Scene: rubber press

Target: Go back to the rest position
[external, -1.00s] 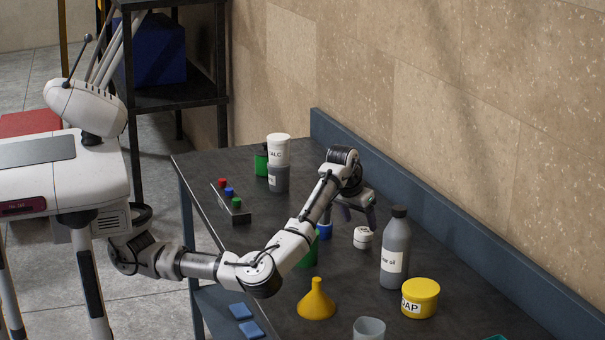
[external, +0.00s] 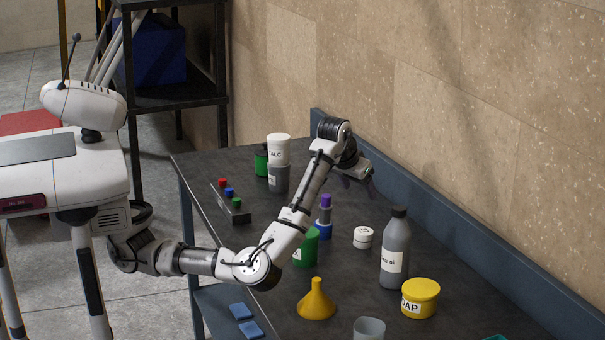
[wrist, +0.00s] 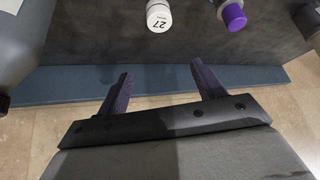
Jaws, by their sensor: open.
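My gripper (external: 358,186) is open and empty, raised above the dark table (external: 270,215) near its wall-side edge. In the wrist view its two fingers (wrist: 158,90) stand apart with only the table's blue back edge behind them. A small white jar (external: 363,237) stands on the table below and to the right of the gripper; it shows in the wrist view (wrist: 159,16) with "27" on it. A purple-capped blue bottle (external: 325,212) stands left of the jar, also in the wrist view (wrist: 233,16). Neither touches the gripper.
A grey oil bottle (external: 395,255), a yellow soap tub (external: 420,298), a yellow funnel (external: 316,300) and a green container (external: 306,248) stand in front. A wall (external: 470,130) runs along the right.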

